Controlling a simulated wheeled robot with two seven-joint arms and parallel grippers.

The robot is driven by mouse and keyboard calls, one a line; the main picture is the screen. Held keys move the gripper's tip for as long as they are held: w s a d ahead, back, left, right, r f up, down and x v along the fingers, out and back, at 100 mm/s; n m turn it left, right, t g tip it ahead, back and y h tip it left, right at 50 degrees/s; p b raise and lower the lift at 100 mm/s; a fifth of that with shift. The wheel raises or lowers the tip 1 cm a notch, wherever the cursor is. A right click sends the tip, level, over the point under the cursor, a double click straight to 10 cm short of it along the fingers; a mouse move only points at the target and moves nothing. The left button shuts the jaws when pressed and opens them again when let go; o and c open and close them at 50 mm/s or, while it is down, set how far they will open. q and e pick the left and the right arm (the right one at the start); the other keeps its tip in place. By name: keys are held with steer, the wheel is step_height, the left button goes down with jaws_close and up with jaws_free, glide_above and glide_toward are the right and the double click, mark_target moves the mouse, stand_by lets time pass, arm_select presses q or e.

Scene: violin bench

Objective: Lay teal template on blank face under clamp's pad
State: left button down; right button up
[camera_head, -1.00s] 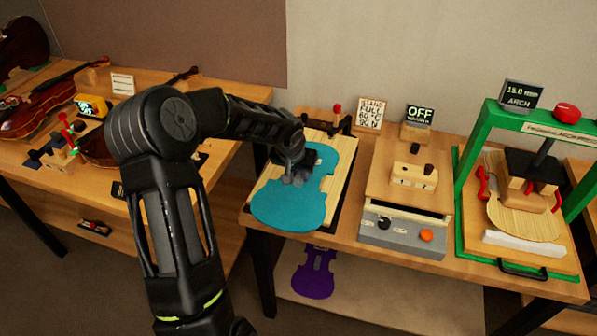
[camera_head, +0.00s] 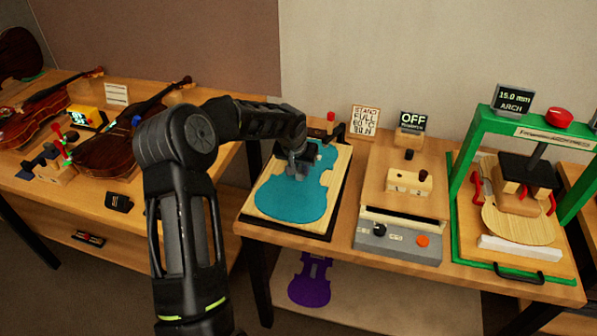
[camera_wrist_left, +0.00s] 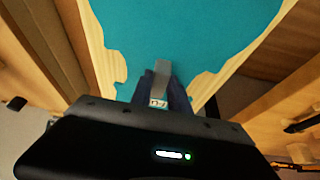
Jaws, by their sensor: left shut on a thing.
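The teal template (camera_head: 292,205), violin-shaped, lies over the pale wooden blank (camera_head: 262,216) on a dark base, or very close above it; any small gap cannot be told. Wood shows around its outline, and it also shows in the left wrist view (camera_wrist_left: 180,30) over the blank (camera_wrist_left: 101,55). My left gripper (camera_head: 297,174) is shut on the template near its upper middle; the fingers (camera_wrist_left: 160,98) show in the wrist view. The clamp with a red knob (camera_head: 331,116) stands at the blank's far end; its pad is not clearly seen. My right gripper is not in view.
A device with dials (camera_head: 398,238) and a sign reading OFF (camera_head: 411,121) stands to the right. Beyond it is a green press frame (camera_head: 458,190) with a plate under it. A purple template (camera_head: 310,281) lies on the shelf below. Violins (camera_head: 112,150) lie on the left bench.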

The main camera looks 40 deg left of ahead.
arm_select(q)
steer(key=shift+w+a, duration=0.1)
steer(key=shift+w, duration=0.35)
steer(key=c, duration=1.2)
jaws_free()
steer(key=shift+o, duration=0.2)
steer(key=b+v, duration=0.1)
steer(key=v, duration=0.6)
steer(key=shift+s+r+b, duration=0.2)
steer(key=shift+r+b, duration=0.15)
